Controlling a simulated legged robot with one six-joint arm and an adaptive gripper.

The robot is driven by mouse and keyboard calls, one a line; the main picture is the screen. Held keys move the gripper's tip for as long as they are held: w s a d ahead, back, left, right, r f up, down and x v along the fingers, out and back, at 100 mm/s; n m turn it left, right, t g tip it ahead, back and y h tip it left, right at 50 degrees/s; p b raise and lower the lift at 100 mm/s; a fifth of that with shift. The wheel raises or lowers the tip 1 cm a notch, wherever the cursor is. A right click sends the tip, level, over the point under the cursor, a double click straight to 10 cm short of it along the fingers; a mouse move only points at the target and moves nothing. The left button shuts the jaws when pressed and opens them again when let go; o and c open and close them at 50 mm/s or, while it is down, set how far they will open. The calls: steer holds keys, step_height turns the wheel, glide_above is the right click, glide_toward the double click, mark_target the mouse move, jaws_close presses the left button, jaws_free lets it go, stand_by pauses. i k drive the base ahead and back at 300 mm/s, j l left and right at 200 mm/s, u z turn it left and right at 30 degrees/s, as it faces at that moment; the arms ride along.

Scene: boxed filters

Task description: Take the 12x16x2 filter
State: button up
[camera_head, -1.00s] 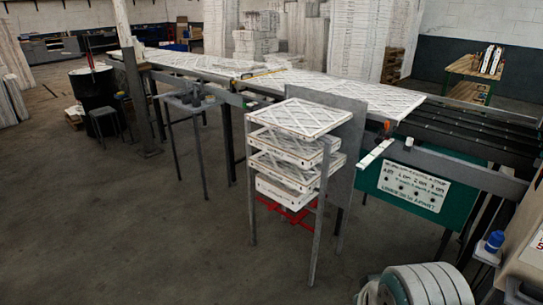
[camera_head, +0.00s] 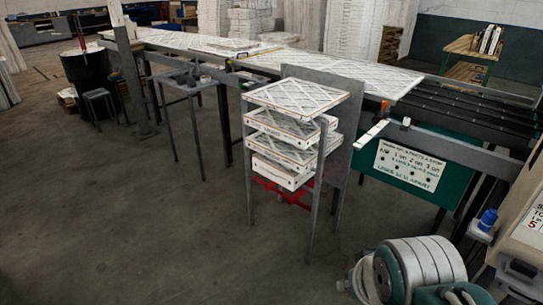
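Several white boxed filters with a diamond lattice face are stacked in a grey metal stand in the middle of the view. The top filter (camera_head: 300,97) lies flat on the stand (camera_head: 312,215). Below it are a second filter (camera_head: 283,127), a third filter (camera_head: 287,151) and a lower filter (camera_head: 281,176), at slightly different angles. More lattice-faced filters lie on the long table behind, including a large one (camera_head: 350,75). No size marking is legible, so I cannot tell which is the 12x16x2. My gripper is not in view.
A ribbed grey-and-teal drum-like machine (camera_head: 420,270) stands at the front right. A roller conveyor (camera_head: 470,115) and a green panel with a white sign (camera_head: 410,167) are on the right. A black barrel (camera_head: 88,75) is at the back left. The left and front floor is open.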

mark_target(300, 133)
steer(key=u, duration=0.4)
steer(key=i+l+u, duration=0.2)
steer(key=i+u, duration=0.2)
steer(key=i, duration=0.15)
steer(key=i+l+u, duration=0.55)
steer(key=i+l, duration=0.85)
steer(key=i, duration=0.15)
